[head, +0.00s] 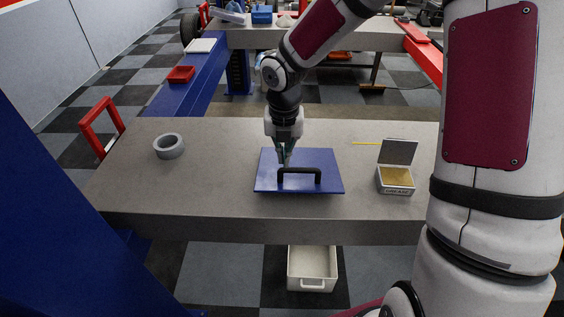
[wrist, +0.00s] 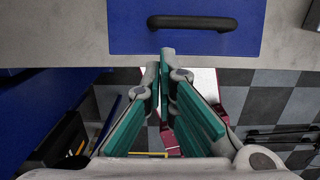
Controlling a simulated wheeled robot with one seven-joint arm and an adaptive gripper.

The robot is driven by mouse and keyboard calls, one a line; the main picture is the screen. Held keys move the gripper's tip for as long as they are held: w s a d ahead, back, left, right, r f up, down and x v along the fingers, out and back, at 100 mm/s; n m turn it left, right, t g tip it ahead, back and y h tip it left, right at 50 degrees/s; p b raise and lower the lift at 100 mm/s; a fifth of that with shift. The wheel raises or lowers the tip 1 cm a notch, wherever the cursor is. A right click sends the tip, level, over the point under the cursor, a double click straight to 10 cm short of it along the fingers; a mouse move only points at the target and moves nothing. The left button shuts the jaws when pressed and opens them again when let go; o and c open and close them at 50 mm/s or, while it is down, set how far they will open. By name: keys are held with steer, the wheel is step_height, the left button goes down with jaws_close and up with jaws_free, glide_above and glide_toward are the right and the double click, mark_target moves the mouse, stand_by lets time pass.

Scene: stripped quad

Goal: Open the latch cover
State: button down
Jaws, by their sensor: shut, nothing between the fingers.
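The latch cover appears as a flat blue panel (head: 330,182) with a black bar handle (head: 299,173) near its front edge. It lies on the grey table and looks closed. The wrist view shows the blue panel (wrist: 130,38) and its handle (wrist: 193,22) at the top. My gripper (head: 285,160) points down over the panel, at the handle's left end in the head view. In the wrist view, its green-padded fingers (wrist: 160,60) meet at the tips, with nothing between them and apart from the handle in the picture. Their exact height above the panel is unclear.
A grey tape roll (head: 169,146) lies on the left of the table (head: 220,205). A small open-lidded box (head: 395,181) and a yellow pencil-like stick (head: 366,143) are on the right. A white bin (head: 312,280) is below the front edge.

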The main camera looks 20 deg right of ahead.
mark_target(283, 186)
steer(key=f, duration=0.6)
steer(key=w+f, duration=0.1)
steer(key=f, duration=0.2)
steer(key=shift+d+f, duration=0.1)
steer(key=shift+d, duration=0.05)
